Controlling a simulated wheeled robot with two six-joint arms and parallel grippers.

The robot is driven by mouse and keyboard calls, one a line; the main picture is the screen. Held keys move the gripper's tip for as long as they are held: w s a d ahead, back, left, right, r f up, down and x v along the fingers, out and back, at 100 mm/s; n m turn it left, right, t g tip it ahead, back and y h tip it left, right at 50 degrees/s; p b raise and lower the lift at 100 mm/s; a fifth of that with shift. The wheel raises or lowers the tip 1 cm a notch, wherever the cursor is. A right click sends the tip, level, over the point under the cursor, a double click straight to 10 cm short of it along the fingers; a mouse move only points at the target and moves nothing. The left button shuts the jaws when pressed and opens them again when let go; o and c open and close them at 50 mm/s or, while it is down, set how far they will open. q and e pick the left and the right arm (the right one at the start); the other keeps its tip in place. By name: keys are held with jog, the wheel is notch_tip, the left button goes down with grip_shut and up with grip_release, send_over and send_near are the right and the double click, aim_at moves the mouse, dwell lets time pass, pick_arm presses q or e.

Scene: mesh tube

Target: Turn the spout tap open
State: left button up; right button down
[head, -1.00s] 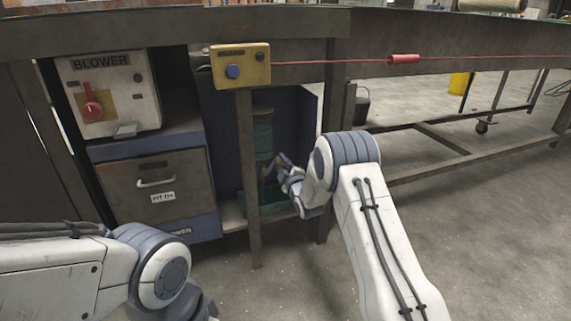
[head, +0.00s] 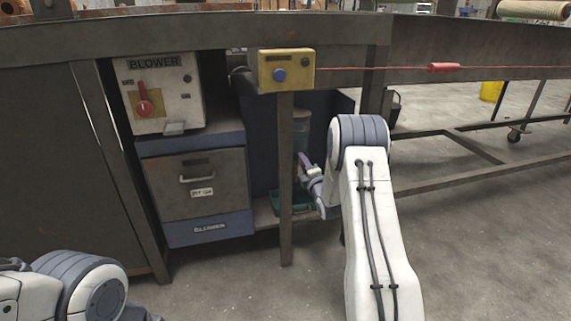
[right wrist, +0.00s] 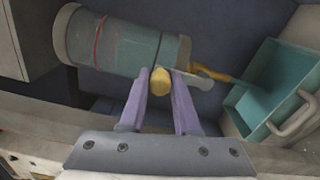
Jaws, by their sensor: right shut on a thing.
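A tall translucent canister (head: 303,125) stands in the blue recess under the bench, partly hidden behind a metal post. In the right wrist view the canister (right wrist: 125,45) lies sideways in the picture, with a red band and a dark line around it. A yellow tap knob (right wrist: 160,82) is between the purple fingertips of my right gripper (right wrist: 160,80), which is shut on it. A yellow spout (right wrist: 208,72) points from the canister's end toward a teal bin. In the head view my right gripper (head: 306,165) is at the canister's lower part. My left gripper is out of view.
The teal bin (right wrist: 250,105) has a handle and sits below the canister. A metal post (head: 286,180) stands just left of my right gripper. A blower box (head: 160,95) and drawer cabinet (head: 195,185) are further left. A yellow button box (head: 286,70) hangs above.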

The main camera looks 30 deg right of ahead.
jog(key=shift+s+f, duration=0.1)
dwell(0.4)
jog(key=c, duration=0.6)
grip_release()
jog(key=shift+s, duration=0.2)
jog(key=shift+s+a+p, duration=0.35)
jog(key=shift+s+p, duration=0.35)
jog(key=shift+s, duration=0.95)
jog(key=shift+s+a+p, duration=0.35)
jog(key=shift+s+p, duration=0.3)
jog(key=shift+s, duration=0.95)
jog(key=shift+s+a+p, duration=0.35)
jog(key=shift+s+p, duration=0.35)
jog(key=shift+s, duration=0.95)
